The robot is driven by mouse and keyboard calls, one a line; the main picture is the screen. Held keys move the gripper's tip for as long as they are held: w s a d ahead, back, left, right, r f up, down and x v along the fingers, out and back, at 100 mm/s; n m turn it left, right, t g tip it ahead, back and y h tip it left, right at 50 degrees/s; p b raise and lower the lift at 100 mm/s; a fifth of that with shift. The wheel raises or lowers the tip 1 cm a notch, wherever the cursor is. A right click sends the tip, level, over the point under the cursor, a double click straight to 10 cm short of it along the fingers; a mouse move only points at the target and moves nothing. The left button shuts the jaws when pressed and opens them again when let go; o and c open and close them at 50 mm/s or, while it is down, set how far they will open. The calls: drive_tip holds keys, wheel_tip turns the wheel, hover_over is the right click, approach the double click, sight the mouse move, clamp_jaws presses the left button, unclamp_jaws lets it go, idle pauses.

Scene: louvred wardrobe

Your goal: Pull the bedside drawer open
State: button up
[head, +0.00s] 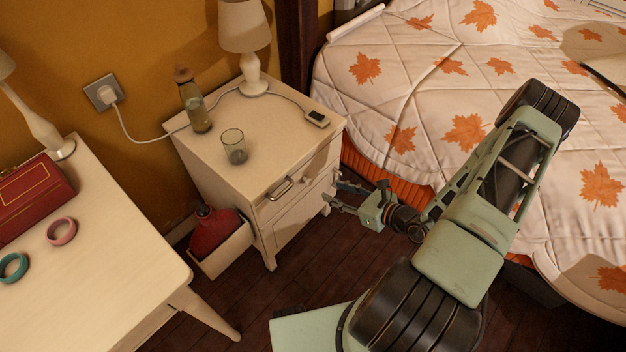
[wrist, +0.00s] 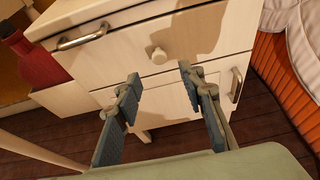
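The cream bedside cabinet (head: 225,165) stands between the desk and the bed. Its drawer front (wrist: 122,54) is at the top and looks flush with the cabinet. A metal bar handle (head: 280,188) is at the front's left part; it also shows in the wrist view (wrist: 82,37). A round pale knob (wrist: 158,55) is near the middle of the front. My gripper (head: 333,194) is open and empty in front of the cabinet. In the wrist view, its fingertips (wrist: 160,74) are spread just below the knob, with no visible contact.
A cabinet door with an upright handle (wrist: 236,85) is below the drawer. A lamp (head: 245,45), bottle (head: 195,107), glass (head: 234,147) and small device (head: 317,118) stand on top. A bin with a red object (head: 213,230) is left; the bed (head: 400,80) is right.

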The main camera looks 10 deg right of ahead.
sight(311, 182)
drive_tip(key=b+x, duration=0.1)
drive_tip(key=x, duration=0.9)
drive_tip(key=shift+a+f, duration=0.1)
drive_tip(key=shift+c, duration=0.5)
clamp_jaws()
